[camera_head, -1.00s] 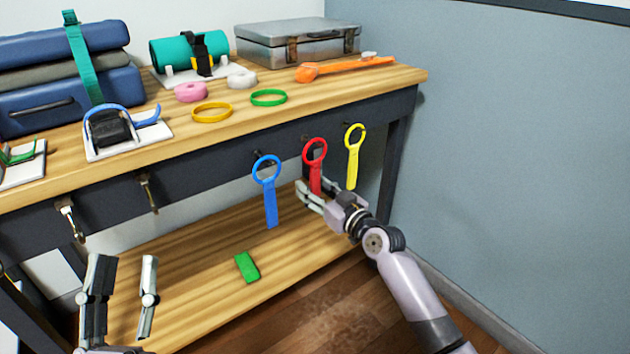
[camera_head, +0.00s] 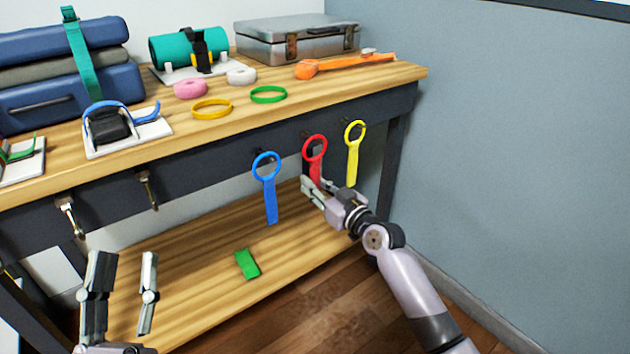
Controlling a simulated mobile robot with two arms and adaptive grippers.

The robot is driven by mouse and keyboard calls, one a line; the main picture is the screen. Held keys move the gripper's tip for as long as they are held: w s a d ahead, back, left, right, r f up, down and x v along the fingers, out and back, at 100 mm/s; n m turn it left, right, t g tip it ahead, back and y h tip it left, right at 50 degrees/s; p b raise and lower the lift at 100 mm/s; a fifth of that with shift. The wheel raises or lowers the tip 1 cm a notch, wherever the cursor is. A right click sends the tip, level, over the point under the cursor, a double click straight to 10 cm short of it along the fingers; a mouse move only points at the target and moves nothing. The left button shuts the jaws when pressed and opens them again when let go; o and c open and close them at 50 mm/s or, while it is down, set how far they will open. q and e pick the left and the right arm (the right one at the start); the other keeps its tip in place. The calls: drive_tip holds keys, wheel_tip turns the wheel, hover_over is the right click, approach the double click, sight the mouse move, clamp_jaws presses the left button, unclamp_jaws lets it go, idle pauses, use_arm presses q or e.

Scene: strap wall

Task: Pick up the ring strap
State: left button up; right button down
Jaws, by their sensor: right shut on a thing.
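Three ring straps hang from hooks on the bench's dark front rail: a blue one (camera_head: 270,200), a red one (camera_head: 315,170) and a yellow one (camera_head: 352,170). My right gripper (camera_head: 315,186) is shut on the lower part of the red ring strap, whose ring is still at its hook. The fingers hide the strap's lower end. My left gripper (camera_head: 125,260) is open and empty at the lower left, in front of the lower shelf and away from the straps.
The bench top (camera_head: 220,128) bears a yellow ring (camera_head: 211,115), a green ring (camera_head: 268,101), tape rolls, an orange strap (camera_head: 345,65) and a metal case (camera_head: 300,48). A green block (camera_head: 247,264) lies on the lower shelf (camera_head: 200,290). A grey wall stands at right.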

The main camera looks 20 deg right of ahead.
use_arm(q)
drive_tip(key=shift+w, duration=0.1)
use_arm(e)
drive_tip(key=shift+r, duration=0.2)
drive_tip(key=r, duration=0.1)
drive_tip(key=r+p, duration=0.2)
drive_tip(key=shift+s+d+r, duration=0.15)
drive_tip(key=shift+s, duration=0.1)
drive_tip(key=p, duration=0.3)
approach(317, 173)
drive_tip(key=v, duration=0.6)
use_arm(q)
wheel_tip(317, 173, down, 19)
drive_tip(key=a+g+y, duration=0.2)
drive_tip(key=g+y, duration=0.2)
drive_tip(key=g, duration=0.8)
drive_tip(key=shift+s+a+n, duration=0.3)
drive_tip(key=shift+a, duration=0.1)
use_arm(e)
drive_tip(key=shift+s+d, duration=0.2)
drive_tip(key=shift+s, duration=0.5)
